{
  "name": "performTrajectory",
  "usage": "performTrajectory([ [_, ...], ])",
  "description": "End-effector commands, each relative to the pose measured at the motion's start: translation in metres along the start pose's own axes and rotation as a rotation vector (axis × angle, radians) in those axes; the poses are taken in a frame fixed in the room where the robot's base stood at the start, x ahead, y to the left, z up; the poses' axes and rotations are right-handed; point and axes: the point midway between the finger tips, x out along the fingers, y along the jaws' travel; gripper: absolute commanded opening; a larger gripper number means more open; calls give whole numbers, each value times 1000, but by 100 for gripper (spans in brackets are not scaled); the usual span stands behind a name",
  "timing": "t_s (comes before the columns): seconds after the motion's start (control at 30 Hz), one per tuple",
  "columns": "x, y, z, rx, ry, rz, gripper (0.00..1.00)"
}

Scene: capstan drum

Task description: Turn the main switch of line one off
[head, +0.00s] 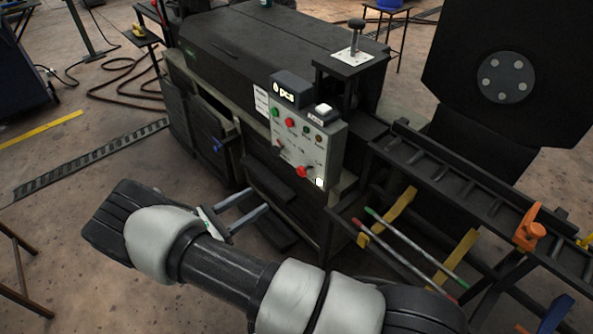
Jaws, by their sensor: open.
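A grey control panel (305,145) stands on the front of the dark machine in the middle of the head view. It carries green and red buttons and small knobs.
A lever on a pedestal (353,49) stands behind the panel. To the right is a rack with rods (418,252) and an orange clamp (529,228). Hoses (125,80) lie on the floor at the back left. The floor at the left (60,215) is mostly clear.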

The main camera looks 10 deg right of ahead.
Motion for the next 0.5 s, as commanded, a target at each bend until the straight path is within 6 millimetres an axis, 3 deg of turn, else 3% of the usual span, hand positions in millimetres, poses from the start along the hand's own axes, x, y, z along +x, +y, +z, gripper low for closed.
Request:
performTrajectory([
  [0.17, 4, 2, -6, -18, -25, 27, 47],
  [0.5, 70, 2, -5, -17, -22, 21, 47],
])
